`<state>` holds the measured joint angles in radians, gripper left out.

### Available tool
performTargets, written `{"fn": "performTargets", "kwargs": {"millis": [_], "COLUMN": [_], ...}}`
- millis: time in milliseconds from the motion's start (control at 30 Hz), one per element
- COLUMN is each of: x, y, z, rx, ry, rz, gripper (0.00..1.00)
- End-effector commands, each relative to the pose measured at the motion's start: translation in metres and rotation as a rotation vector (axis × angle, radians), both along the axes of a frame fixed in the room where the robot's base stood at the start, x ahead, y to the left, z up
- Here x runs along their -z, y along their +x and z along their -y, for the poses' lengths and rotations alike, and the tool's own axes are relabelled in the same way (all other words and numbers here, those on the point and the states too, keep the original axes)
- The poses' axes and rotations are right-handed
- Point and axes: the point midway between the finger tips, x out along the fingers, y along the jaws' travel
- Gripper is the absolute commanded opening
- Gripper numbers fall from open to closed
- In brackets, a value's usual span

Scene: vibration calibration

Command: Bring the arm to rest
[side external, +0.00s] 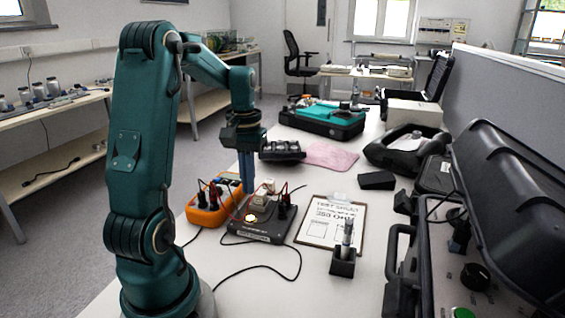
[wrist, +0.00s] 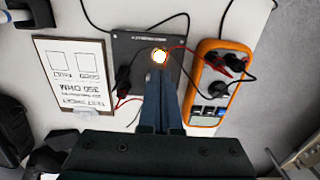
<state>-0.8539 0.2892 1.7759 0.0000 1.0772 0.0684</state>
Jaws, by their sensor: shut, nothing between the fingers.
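My gripper (side external: 247,188) points straight down above the table, its blue fingers shut together and empty. In the wrist view the shut fingers (wrist: 163,80) reach up toward a glowing round light (wrist: 160,56). The light (side external: 250,218) is on a dark flat box (side external: 268,236) that has plugs and cables in it. In the side view the fingertips are just behind the light; I cannot tell whether they touch the box. The fingers hide part of the box in the wrist view.
An orange multimeter (side external: 204,210) with leads is close beside the box, to its left in the side view. A clipboard (side external: 318,236) with a printed sheet and a small black holder (side external: 343,262) are to the right. Open black cases (side external: 505,200) line the right edge. Loose cables cross the table.

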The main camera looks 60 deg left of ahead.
Motion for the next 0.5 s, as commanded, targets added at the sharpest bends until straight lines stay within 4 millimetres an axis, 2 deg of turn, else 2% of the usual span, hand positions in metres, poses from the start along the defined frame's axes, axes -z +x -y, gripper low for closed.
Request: {"fn": "performTargets", "kwargs": {"millis": [333,433,500], "x": [-0.003,-0.021,-0.036], "y": [0.005,0.019,0.025], "z": [0.005,0.022,0.044], "rx": [0.028,0.108,0.186], "ry": [0.009,0.052,0.084], "rz": [0.008,0.051,0.088], "gripper": [0.00,0.00,0.00]}}
